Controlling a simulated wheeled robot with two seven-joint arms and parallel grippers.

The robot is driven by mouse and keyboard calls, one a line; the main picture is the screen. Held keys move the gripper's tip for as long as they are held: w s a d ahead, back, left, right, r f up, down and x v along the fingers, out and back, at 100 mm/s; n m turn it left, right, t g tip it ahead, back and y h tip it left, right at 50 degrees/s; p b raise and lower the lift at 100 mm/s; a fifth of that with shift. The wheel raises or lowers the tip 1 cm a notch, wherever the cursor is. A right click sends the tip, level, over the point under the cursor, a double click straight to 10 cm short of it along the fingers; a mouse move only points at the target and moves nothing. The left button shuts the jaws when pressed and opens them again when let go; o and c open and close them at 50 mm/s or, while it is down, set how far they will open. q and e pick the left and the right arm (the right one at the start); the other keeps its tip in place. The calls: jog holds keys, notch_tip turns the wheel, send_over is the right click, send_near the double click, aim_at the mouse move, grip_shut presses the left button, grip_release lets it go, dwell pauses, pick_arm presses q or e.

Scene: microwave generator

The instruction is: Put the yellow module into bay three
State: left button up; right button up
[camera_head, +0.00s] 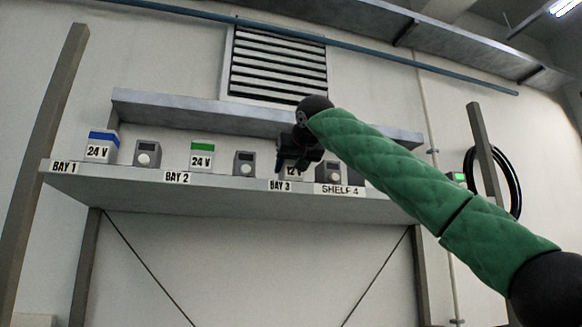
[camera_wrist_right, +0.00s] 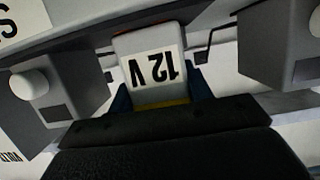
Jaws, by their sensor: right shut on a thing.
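The yellow module (camera_wrist_right: 152,62) is a light box labelled 12 V; it shows upside down in the right wrist view, with a yellow band at its top end. In the head view the module (camera_head: 292,173) is partly hidden by my right gripper (camera_head: 291,161), just above the BAY 3 label (camera_head: 280,185). The right gripper is shut on it, a dark blue finger on each side. The module is at the shelf's front edge between two grey units; I cannot tell whether its base touches the shelf. My left gripper is not in view.
On the shelf (camera_head: 220,194), a blue-topped 24 V module (camera_head: 100,150) stands at BAY 1 and a green-topped one (camera_head: 201,158) at BAY 2. Grey dial units (camera_head: 147,154) (camera_head: 244,163) stand between bays. An upper ledge (camera_head: 190,110) runs behind.

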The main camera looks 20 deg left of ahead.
jog(key=o, duration=1.1)
jog(key=shift+w, duration=0.1)
jog(key=shift+o, duration=0.2)
jog(key=shift+r, duration=0.1)
jog(key=shift+s+d+b, duration=0.35)
jog(key=shift+s+d, duration=0.05)
jog(key=shift+s, duration=0.2)
jog(key=shift+s+d+r+b, duration=0.25)
jog(key=shift+s+d+b, duration=0.1)
jog(key=shift+s, duration=0.2)
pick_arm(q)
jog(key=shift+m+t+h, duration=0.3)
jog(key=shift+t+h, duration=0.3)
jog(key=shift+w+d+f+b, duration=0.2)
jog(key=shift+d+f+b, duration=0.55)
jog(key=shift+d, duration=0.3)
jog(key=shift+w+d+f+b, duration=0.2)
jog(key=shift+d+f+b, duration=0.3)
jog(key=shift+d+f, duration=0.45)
pick_arm(e)
jog(key=v, duration=0.9)
jog(key=shift+r, duration=0.25)
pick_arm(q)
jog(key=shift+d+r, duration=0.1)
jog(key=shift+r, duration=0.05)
pick_arm(e)
jog(key=shift+d, duration=0.1)
